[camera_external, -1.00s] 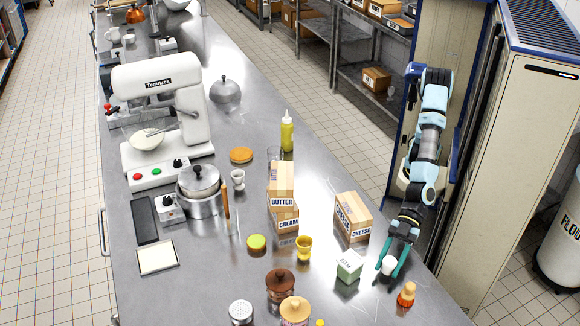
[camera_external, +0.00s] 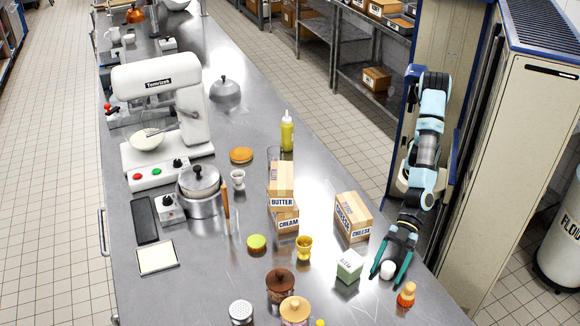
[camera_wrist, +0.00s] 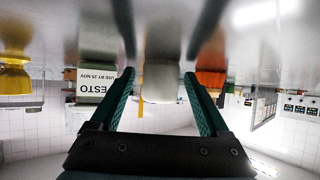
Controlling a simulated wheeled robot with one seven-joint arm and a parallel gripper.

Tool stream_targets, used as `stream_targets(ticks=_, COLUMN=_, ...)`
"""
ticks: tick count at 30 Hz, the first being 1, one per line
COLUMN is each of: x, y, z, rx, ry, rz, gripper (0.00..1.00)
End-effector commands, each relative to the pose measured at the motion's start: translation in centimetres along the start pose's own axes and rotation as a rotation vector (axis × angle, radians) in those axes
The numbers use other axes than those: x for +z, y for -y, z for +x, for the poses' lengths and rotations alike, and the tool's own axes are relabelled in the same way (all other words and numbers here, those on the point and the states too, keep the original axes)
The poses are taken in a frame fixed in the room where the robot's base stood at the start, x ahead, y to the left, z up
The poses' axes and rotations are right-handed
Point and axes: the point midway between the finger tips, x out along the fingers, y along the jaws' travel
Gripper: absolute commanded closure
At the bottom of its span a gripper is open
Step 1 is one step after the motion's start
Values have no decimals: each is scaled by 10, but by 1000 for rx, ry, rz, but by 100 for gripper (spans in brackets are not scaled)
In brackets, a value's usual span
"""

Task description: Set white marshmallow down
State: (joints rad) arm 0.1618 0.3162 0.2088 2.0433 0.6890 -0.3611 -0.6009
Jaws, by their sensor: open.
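The white marshmallow (camera_external: 387,270) stands on the steel counter near its right edge, between the pesto box and the orange bottle. It also shows in the wrist view (camera_wrist: 160,82), between the fingertips. My gripper (camera_external: 389,276) is low over the counter, its green fingers spread on both sides of the marshmallow. In the wrist view my gripper (camera_wrist: 157,84) shows gaps between the fingers and the marshmallow, with neither finger seen touching it.
The pesto box (camera_external: 349,267) is close on the left and the small orange bottle (camera_external: 406,294) close on the right. A cheese box (camera_external: 352,217) and a yellow cup (camera_external: 304,247) stand farther left. The counter's right edge (camera_external: 433,277) is near.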

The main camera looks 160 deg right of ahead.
Motion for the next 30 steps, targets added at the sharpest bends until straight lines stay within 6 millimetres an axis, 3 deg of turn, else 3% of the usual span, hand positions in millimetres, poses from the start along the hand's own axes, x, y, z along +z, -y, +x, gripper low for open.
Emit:
stream_targets(ticks=5, x=-4, y=0, z=-12, rx=0, ry=-2, rz=-1, gripper=21)
stream_targets(ticks=19, x=-5, y=0, z=-103, rx=-1, ry=-2, rz=0, gripper=21)
stream_targets(ticks=24, x=-3, y=0, z=-118, rx=0, ry=0, rz=0, gripper=21)
stream_targets(ticks=30, x=-2, y=0, z=-122, rx=0, ry=0, rz=0, gripper=21)
